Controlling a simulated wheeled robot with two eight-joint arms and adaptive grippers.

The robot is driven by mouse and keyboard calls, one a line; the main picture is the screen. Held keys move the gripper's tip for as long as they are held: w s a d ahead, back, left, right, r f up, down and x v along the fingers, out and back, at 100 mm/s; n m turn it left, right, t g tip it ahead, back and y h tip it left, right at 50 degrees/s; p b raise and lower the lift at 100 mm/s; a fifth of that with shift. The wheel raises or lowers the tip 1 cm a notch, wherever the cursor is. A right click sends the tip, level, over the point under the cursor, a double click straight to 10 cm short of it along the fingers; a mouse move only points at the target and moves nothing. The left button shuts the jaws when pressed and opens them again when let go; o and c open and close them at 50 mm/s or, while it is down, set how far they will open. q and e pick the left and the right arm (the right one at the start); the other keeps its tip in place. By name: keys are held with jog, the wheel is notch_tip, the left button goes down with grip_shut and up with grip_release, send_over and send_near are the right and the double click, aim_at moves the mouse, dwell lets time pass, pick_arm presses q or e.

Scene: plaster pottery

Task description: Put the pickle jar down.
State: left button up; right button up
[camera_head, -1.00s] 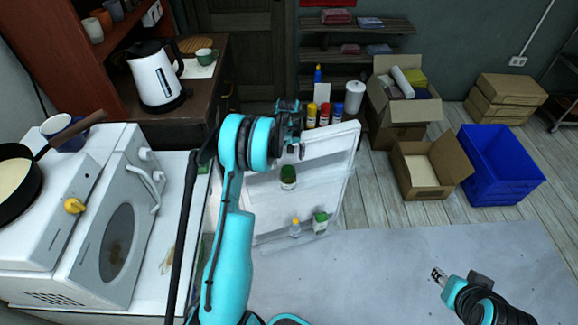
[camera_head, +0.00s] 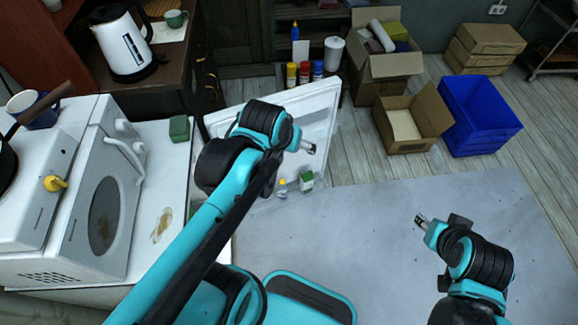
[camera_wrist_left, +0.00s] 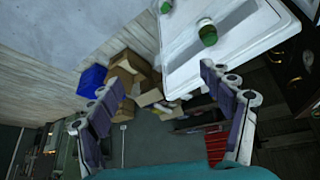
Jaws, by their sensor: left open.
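A jar with a green lid (camera_wrist_left: 207,33), which looks like the pickle jar, stands on the inside of the open white fridge door (camera_wrist_left: 235,45) in the left wrist view. In the head view my left arm hides it. My left gripper (camera_head: 308,147) is in front of the open door; its two fingers (camera_wrist_left: 162,72) are spread wide and empty, with the jar beyond and apart from them. My right gripper (camera_head: 420,220) is over the grey floor mat at the right; its fingers are too small to judge.
A small yellow-capped bottle (camera_head: 282,187) and a green-white carton (camera_head: 306,180) stand low in the door. The oven (camera_head: 105,215) is at the left. Open cardboard boxes (camera_head: 410,122) and a blue crate (camera_head: 480,115) stand behind. The grey mat (camera_head: 390,260) is clear.

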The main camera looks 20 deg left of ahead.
pick_arm(q)
jog(key=shift+m+t, duration=0.6)
jog(key=shift+m, duration=0.2)
jog(key=s, duration=0.1)
jog(key=s+d+f, duration=0.1)
jog(key=s, duration=0.1)
jog(key=s+d+f, duration=0.1)
jog(key=s, duration=0.1)
jog(key=shift+f, duration=0.1)
